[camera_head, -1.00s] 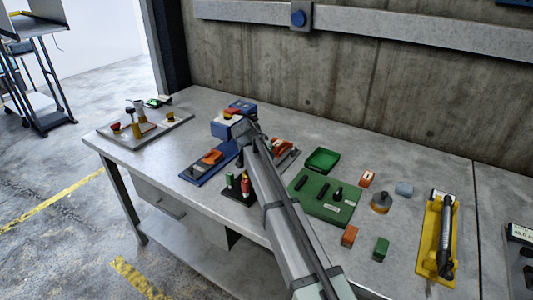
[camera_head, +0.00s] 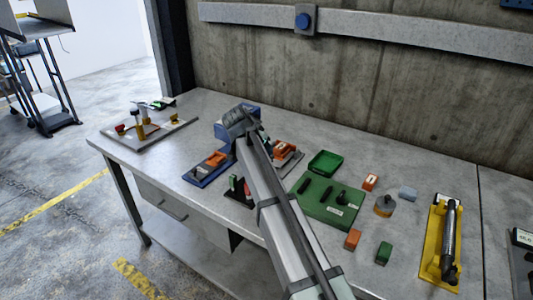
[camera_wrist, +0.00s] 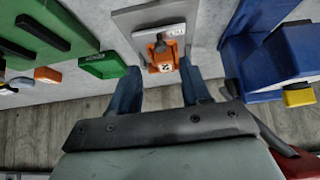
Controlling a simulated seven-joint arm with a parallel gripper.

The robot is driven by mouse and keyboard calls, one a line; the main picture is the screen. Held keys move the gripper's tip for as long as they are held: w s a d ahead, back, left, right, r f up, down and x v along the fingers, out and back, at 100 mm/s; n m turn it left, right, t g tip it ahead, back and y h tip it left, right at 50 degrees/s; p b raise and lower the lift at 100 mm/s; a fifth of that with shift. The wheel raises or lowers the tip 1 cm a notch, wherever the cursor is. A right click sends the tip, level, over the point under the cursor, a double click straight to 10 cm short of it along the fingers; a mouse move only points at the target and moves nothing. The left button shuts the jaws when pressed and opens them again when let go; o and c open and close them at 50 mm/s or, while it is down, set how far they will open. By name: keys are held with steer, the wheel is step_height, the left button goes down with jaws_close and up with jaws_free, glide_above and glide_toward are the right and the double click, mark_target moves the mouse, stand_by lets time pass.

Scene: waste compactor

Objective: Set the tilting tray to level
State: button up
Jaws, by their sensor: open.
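My gripper (camera_wrist: 157,72) is open and empty in the wrist view, its two blue fingers apart. An orange block (camera_wrist: 163,56) with a dark lever sits on a grey labelled plate (camera_wrist: 130,20), just beyond and between the fingertips in that view; I cannot tell whether they touch it. The orange block also shows in the head view (camera_head: 286,147), just right of my arm. I cannot tell for sure which part is the tilting tray or how it is tilted. In the head view my arm hides the fingertips.
A blue box unit (camera_wrist: 275,60) stands to the right in the wrist view. A green tray (camera_head: 323,162) and green board (camera_head: 328,205) lie right of my arm. A yellow fixture (camera_head: 440,245) is farther right. A grey board with posts (camera_head: 150,130) is at the left end.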

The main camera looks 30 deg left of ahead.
steer(key=shift+v, duration=2.7)
steer(key=shift+a+f, duration=0.1)
steer(key=shift+f, duration=0.05)
